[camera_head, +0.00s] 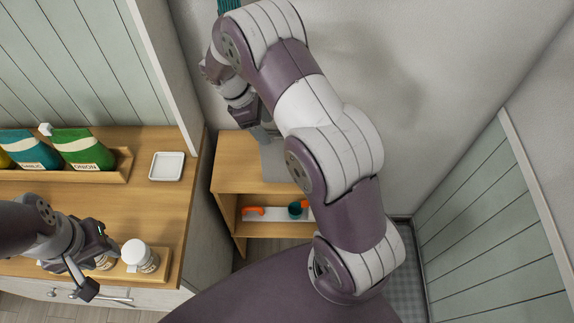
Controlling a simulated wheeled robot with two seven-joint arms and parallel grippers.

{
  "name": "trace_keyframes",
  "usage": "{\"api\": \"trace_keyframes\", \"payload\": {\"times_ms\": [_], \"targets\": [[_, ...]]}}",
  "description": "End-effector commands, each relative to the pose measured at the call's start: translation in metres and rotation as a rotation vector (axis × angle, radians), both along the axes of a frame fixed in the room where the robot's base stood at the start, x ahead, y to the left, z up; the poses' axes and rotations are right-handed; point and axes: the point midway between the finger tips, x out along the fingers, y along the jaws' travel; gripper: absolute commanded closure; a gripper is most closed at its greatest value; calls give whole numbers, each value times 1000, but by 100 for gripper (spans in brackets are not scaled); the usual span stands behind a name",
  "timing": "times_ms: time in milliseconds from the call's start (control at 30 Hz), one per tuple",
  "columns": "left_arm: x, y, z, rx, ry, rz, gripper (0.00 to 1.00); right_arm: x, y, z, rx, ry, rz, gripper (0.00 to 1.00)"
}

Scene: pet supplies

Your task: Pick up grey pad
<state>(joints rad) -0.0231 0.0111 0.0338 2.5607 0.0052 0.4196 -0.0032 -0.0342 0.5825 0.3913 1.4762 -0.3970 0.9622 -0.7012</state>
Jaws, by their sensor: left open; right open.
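A plain grey item (275,162), which looks like the grey pad, is on top of the low wooden shelf unit (238,165). My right arm hides its right side. My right gripper (264,131) is open, just above and left of the grey item's upper edge. I cannot tell whether it touches it. My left gripper (92,266) is open over the wooden counter at the lower left, beside a white-lidded jar (139,257).
A small white square dish (167,166) sits on the counter (155,210). Green and teal pouches (82,149) stand in a wooden tray behind. Orange and dark green items (295,210) are inside the shelf unit. A grey checkered mat (406,290) lies at the lower right.

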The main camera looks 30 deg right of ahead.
Motion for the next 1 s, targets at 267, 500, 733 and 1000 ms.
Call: {"api": "trace_keyframes", "payload": {"times_ms": [267,500,733,1000], "targets": [[1,0,-33,0,-2,0,57,-11,-11,-35,0,-3,-3,35],[1,0,-12,0,-2,0,57,-21,-22,-57,0,-2,-3,35],[1,0,-13,0,-2,0,57,-21,-22,-60,0,-3,-3,45],[0,0,-13,0,-2,0,57,-20,-22,-59,1,-4,-3,100]]}}
